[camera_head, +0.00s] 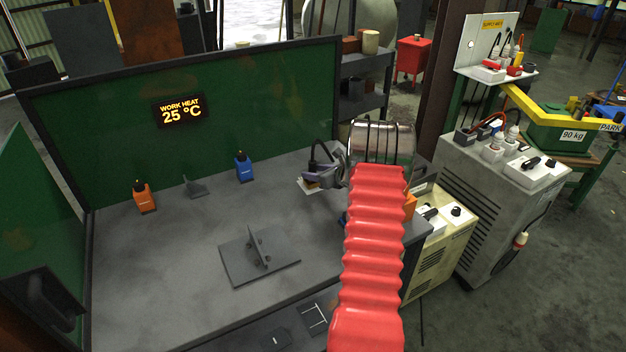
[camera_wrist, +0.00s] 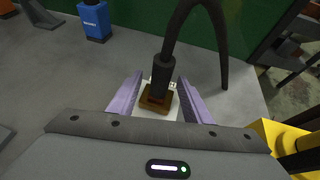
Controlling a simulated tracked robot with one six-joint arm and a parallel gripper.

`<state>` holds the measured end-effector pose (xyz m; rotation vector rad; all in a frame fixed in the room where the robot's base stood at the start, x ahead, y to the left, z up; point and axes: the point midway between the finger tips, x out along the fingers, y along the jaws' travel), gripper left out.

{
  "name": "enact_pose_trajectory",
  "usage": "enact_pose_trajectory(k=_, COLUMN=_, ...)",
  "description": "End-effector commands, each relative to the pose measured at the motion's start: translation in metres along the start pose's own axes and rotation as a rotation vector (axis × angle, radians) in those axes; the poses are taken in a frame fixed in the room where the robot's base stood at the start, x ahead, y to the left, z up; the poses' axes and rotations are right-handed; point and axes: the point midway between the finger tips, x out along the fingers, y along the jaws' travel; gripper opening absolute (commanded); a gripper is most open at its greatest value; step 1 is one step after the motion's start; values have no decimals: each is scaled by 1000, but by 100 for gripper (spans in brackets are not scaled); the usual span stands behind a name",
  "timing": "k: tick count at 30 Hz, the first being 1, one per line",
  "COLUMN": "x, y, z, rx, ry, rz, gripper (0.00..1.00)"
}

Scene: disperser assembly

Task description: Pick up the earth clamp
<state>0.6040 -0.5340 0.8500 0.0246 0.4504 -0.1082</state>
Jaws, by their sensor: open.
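In the wrist view, what looks like the earth clamp has a brown block (camera_wrist: 156,98), a black sleeve and a thick black cable arching up and right. It stands on a small white plate (camera_wrist: 172,114) on the grey table. My gripper (camera_wrist: 160,95) is open, with one purple finger on each side of the brown block. Whether the fingers touch it cannot be told. In the head view, my gripper (camera_head: 322,178) is at the table's right end, beside the black cable (camera_head: 314,155). My red-sleeved arm hides part of that area, and the clamp is barely visible there.
A blue bottle-like block (camera_head: 243,168) and an orange one (camera_head: 144,197) stand at the table's back. A grey plate with an upright piece (camera_head: 260,258) lies mid-table. A green screen (camera_head: 240,90) borders the back. Yellow-sided equipment (camera_head: 445,235) stands right of the table.

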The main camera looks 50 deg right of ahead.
Motion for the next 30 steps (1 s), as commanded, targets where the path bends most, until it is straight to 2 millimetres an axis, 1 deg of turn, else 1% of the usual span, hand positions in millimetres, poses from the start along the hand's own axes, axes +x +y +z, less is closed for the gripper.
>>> enact_pose_trajectory(k=1, x=7, y=0, z=0, rx=-1, ry=-1, rz=1, gripper=45)
enact_pose_trajectory(k=3, x=14, y=0, z=-1, rx=0, ry=0, rz=0, gripper=45)
enact_pose_trajectory(k=6, x=18, y=0, z=0, rx=0, ry=0, rz=-1, gripper=45)
enact_pose_trajectory(k=22, x=18, y=-1, z=0, rx=1, ry=0, rz=-1, gripper=45)
enact_pose_trajectory(k=30, x=18, y=-1, z=0, rx=1, ry=0, rz=-1, gripper=26)
